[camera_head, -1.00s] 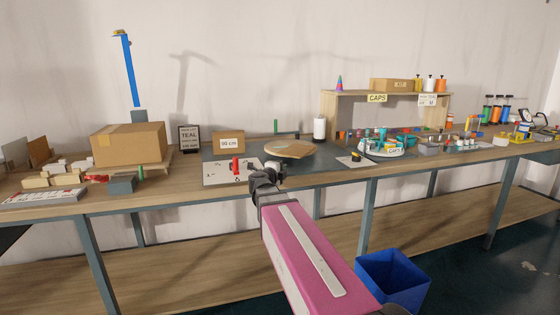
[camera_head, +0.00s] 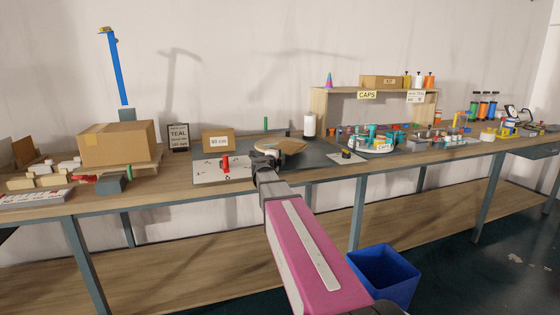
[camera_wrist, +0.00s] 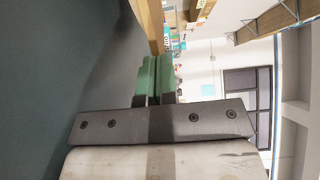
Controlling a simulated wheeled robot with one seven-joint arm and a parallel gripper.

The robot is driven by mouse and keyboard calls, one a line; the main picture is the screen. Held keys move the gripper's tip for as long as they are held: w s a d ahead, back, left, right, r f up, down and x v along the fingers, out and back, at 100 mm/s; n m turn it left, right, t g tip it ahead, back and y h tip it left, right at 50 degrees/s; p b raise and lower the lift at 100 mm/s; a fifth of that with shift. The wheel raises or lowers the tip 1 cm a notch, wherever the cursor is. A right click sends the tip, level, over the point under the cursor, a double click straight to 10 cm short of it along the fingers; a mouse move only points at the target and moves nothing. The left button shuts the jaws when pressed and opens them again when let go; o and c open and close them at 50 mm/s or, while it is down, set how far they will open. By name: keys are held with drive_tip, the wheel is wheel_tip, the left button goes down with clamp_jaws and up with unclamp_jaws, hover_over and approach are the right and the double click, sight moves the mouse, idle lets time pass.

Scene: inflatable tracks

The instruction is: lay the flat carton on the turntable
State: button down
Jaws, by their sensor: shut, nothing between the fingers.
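The turntable (camera_head: 294,147) is a round tan disc on the dark mat at the middle of the bench, partly hidden behind my gripper in the head view. A flat tan sheet seems to lie on its top, but I cannot tell whether it is the carton. My gripper (camera_head: 266,158) shows in front of the disc's left side; I cannot tell if they touch. In the wrist view my gripper (camera_wrist: 155,62) has its green fingers together with nothing between them. A brown board (camera_head: 24,150) leans at the far left.
A large cardboard box (camera_head: 115,143) stands on a wooden stand at the left. A small 90 cm box (camera_head: 218,141) and a white board with a red peg (camera_head: 226,164) lie left of the turntable. A white cylinder (camera_head: 309,126) stands behind; a blue bin (camera_head: 384,276) is on the floor.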

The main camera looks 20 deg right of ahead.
drive_tip(key=shift+w, duration=0.4)
drive_tip(key=w, duration=0.3)
drive_tip(key=shift+w, duration=0.2)
drive_tip(key=shift+s, duration=0.1)
drive_tip(key=shift+r, duration=0.1)
